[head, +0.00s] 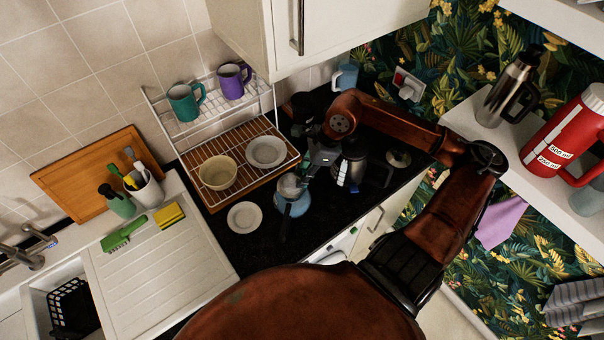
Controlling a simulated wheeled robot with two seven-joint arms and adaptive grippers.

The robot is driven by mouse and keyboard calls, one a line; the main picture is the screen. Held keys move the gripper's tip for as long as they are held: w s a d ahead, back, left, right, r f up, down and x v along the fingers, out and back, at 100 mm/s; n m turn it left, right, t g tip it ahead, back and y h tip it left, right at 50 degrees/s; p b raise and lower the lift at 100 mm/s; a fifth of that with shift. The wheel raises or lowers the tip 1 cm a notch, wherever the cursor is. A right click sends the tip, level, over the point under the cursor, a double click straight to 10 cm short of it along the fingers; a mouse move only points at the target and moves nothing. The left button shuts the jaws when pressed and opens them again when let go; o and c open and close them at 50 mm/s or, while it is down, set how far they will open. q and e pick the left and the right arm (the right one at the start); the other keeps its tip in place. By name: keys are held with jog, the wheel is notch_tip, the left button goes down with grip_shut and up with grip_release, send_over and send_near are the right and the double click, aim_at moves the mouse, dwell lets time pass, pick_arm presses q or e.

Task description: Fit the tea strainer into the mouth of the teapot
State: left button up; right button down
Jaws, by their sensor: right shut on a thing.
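The blue teapot (293,206) stands on the black counter in front of the dish rack. The tea strainer (289,185) shows as a small grey round shape at the teapot's mouth. I cannot tell whether it sits in the mouth or is held just above it. My right gripper (309,173) reaches down from the upper right and is shut on the strainer at its right side. The fingertips are small and partly hidden. My left gripper is not in view.
A white saucer (245,217) lies left of the teapot. A dish rack (232,135) with a bowl (218,172), a plate (266,151) and mugs stands behind. A metal pot (354,160) stands close on the right. The counter's front edge is near.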

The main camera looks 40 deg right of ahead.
jog(key=shift+f+b, duration=0.85)
jog(key=shift+f, duration=0.3)
jog(key=c, duration=1.5)
grip_release()
jog(key=shift+c, duration=0.2)
jog(key=v, duration=1.2)
